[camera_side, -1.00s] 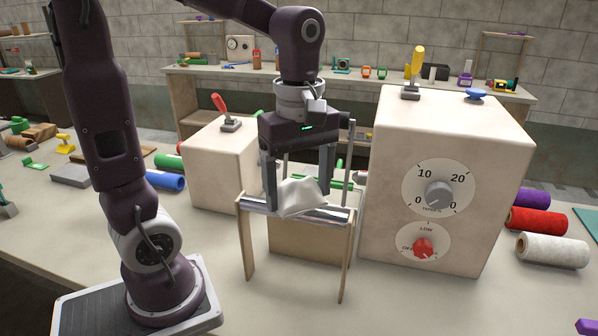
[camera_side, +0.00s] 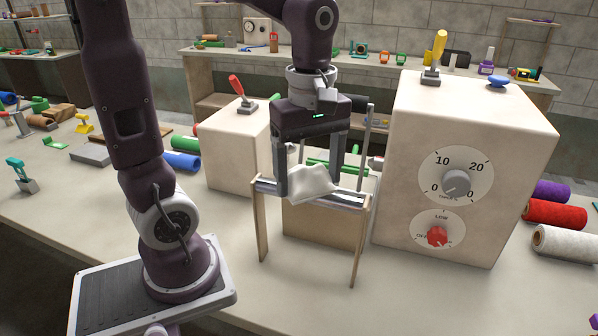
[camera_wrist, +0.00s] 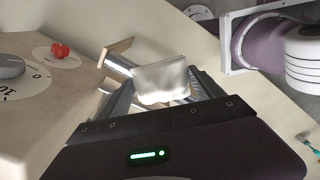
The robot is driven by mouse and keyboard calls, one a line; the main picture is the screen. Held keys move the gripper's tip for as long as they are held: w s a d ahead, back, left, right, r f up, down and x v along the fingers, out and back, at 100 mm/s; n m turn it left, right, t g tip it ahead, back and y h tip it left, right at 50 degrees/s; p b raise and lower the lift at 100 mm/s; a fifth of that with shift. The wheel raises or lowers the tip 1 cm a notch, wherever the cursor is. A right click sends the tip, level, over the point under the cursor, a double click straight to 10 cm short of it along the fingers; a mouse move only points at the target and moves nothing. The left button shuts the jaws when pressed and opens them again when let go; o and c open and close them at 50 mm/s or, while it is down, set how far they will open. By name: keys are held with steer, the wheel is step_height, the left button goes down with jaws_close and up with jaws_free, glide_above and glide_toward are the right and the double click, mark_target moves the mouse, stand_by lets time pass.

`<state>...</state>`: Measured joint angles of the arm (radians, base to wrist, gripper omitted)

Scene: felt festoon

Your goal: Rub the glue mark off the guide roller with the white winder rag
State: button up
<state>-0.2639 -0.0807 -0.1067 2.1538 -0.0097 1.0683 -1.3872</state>
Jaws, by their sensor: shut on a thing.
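The white winder rag (camera_side: 313,183) hangs crumpled between the fingers of my gripper (camera_side: 309,180), which is shut on it. It also shows in the wrist view (camera_wrist: 161,80), between the two fingers. The guide roller (camera_side: 345,199) is a shiny metal bar lying across a small wooden stand. The rag lies at the roller and covers its middle; whether it presses on it I cannot tell. In the wrist view a bit of the roller (camera_wrist: 118,62) shows left of the rag. I see no glue mark on the uncovered parts of the roller.
A large cream box (camera_side: 410,130) with two dials stands close to the right, a yellow lever (camera_side: 437,52) on top. A smaller box (camera_side: 228,150) with a red lever (camera_side: 237,86) stands to the left. Two upright metal posts (camera_side: 365,150) rise behind the roller. Coloured rolls lie around.

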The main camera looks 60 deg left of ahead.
steer(key=shift+w+d, duration=0.35)
steer(key=shift+r, duration=0.35)
steer(key=shift+w+f, duration=0.1)
steer(key=shift+r, duration=3)
steer(key=f, duration=0.4)
steer(key=s+a+f, duration=0.1)
steer(key=f, duration=0.1)
steer(key=shift+f, duration=0.25)
steer(key=shift+f, duration=0.9)
steer(key=shift+s+a, duration=0.15)
